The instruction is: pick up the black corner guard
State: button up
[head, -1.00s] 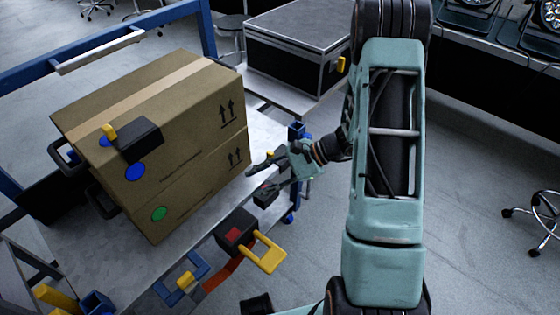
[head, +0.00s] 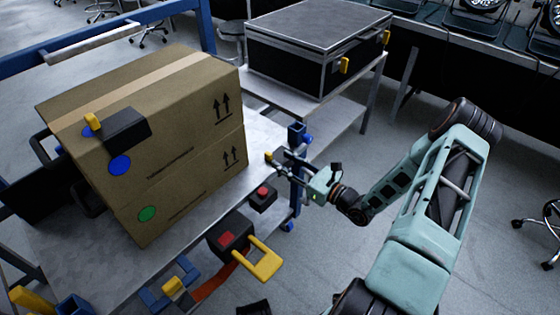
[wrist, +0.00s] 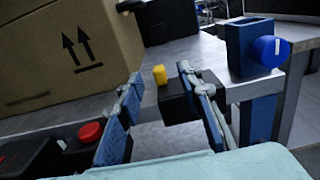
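A small black block with a yellow tab, which looks like the corner guard (wrist: 176,104), sits at the table edge in the wrist view. It also shows in the head view (head: 279,156), small and partly hidden by my fingers. My gripper (head: 287,166) is open and empty beside it. In the wrist view my gripper (wrist: 160,76) has its two blue-grey fingers apart, the right one passing in front of the block. Whether they touch it, I cannot tell. A similar black piece with a yellow tab (head: 122,130) sits on the cardboard box.
The cardboard box (head: 190,165) fills much of the metal table (head: 70,240). Close to my gripper are a black block with a red button (head: 263,197), a blue bracket with a round knob (wrist: 250,48) and a yellow-handled clamp (head: 262,262). A black case (head: 315,50) stands behind.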

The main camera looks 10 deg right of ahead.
aim_at(271, 155)
jog(key=x, duration=0.2)
jog(key=b+x, duration=0.1)
jog(key=x, duration=0.4)
jog(key=shift+s+a+f+b, duration=0.15)
jog(key=shift+s+f+b, duration=0.1)
jog(key=shift+b, duration=0.1)
grip_shut()
